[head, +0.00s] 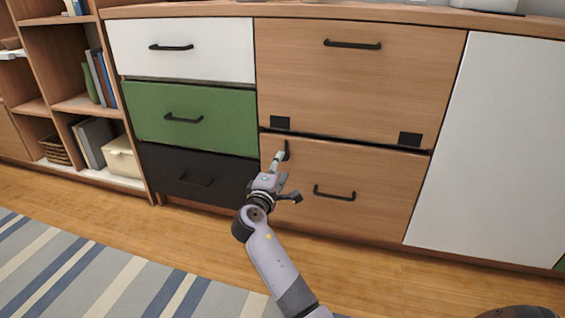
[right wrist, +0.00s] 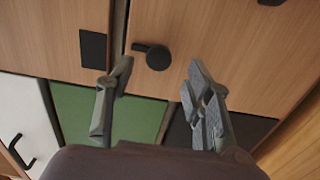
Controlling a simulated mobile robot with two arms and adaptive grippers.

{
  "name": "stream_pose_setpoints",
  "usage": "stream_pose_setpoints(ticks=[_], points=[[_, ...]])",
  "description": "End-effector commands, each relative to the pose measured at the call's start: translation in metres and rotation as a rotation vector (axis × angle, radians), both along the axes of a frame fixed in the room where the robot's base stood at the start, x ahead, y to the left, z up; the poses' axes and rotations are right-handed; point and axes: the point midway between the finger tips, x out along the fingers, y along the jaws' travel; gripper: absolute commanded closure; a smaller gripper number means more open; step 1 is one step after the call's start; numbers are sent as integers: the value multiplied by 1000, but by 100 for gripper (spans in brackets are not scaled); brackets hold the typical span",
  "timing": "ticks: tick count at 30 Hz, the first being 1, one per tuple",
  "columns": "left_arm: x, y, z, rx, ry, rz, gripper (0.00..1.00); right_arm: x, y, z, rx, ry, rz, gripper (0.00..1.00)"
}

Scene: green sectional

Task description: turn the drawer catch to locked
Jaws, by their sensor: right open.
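The drawer catch (head: 287,149) is a small black piece at the upper left of the lower wooden drawer (head: 375,175). In the right wrist view the catch (right wrist: 157,57) shows a round knob with a short arm pointing toward the seam, on the side of a black plate (right wrist: 93,50). The arm appears to end short of that plate. My right gripper (head: 283,176) is open in front of the lower drawer, just below the catch. In the right wrist view its fingers (right wrist: 160,72) stand on either side of the catch, empty. Contact cannot be told. My left gripper is out of view.
The upper wooden drawer (head: 360,80) has a bar handle and a second black plate (head: 410,139). A bar handle (head: 334,193) sits right of my gripper. White, green and black drawers stand left, with open shelves (head: 85,103) beyond. A striped rug (head: 90,275) covers the floor.

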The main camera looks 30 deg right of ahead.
Motion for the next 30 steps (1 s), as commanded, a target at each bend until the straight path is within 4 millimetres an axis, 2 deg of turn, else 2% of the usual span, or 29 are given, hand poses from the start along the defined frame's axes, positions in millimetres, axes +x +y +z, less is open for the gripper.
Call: stream_pose_setpoints(ticks=[3, 7, 25, 28, 30], points=[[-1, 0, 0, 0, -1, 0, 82, -12, 14, -1, 2, 1, 0, 53], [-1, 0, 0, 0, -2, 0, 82, -20, 23, -1, 2, 1, -1, 53], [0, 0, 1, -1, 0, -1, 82, -21, 26, 1, 3, -2, 8, 53], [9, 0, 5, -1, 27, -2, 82, -17, 40, 11, 27, -35, 88, 53], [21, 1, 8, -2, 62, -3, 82, -12, 62, 25, 67, -86, 211, 53]])
